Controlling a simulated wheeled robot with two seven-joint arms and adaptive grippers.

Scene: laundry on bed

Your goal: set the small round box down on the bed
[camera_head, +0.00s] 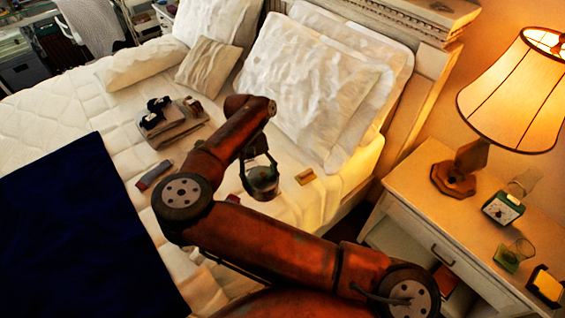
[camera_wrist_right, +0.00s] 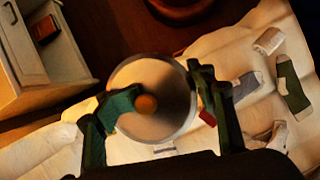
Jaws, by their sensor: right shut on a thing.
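The small round box (camera_head: 262,184) is between the fingers of my right gripper (camera_head: 258,168), which is shut on it. In the right wrist view the box shows as a round metallic lid with a brown knob (camera_wrist_right: 172,92), with a dark green finger of the gripper (camera_wrist_right: 155,108) on each side. The box appears over the white bed (camera_head: 292,207), near its right side; I cannot tell whether its underside touches the bedding. My left gripper is not in view.
Folded grey clothes (camera_head: 172,124) with dark items on top lie left of my arm. A grey-and-red item (camera_head: 154,175) and a small tan item (camera_head: 305,177) lie nearby. Pillows (camera_head: 305,80) line the headboard. A nightstand (camera_head: 425,205) with a lamp (camera_head: 520,92) stands right.

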